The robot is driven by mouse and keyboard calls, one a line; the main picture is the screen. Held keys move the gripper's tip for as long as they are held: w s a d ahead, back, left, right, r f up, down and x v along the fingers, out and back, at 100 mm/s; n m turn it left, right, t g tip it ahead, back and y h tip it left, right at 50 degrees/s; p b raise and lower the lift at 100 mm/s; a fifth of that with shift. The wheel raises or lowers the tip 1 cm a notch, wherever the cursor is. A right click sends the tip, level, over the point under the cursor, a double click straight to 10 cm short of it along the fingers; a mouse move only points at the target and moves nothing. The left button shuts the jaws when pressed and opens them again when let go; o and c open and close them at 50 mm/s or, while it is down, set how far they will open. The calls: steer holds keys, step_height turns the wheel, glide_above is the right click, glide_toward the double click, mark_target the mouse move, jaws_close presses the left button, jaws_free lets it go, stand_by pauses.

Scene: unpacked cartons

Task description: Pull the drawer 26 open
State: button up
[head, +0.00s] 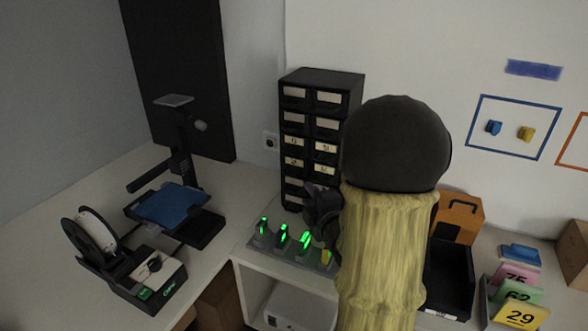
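A tall black drawer cabinet (320,76) stands at the back of the counter against the wall. It has two columns of small drawers with pale labels. Some middle labels carry markings too small to read, so I cannot tell which drawer is 26. No drawer visibly stands out from the front. My gripper (322,208) is dark and sits in front of the cabinet's lower right drawers, partly covering them. My arm hides part of it, and I cannot tell whether its fingers are apart or touch a drawer.
A rack with several green-lit items (283,238) stands below the cabinet. A printer-like machine with a blue plate (170,205) and a white spool (97,230) are left. Right are an orange box (462,212), a black bin (450,275) and numbered cards (520,316).

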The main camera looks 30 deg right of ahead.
mark_target(292, 175)
steer(key=w+p, duration=0.1)
steer(key=w, duration=0.3)
steer(key=w+d+f+p, duration=0.1)
steer(key=w, duration=0.2)
steer(key=w+p, duration=0.2)
steer(key=w, duration=0.2)
steer(key=shift+w+d+f, duration=0.15)
steer(key=shift+w+f, duration=0.15)
steer(key=shift+f, duration=0.05)
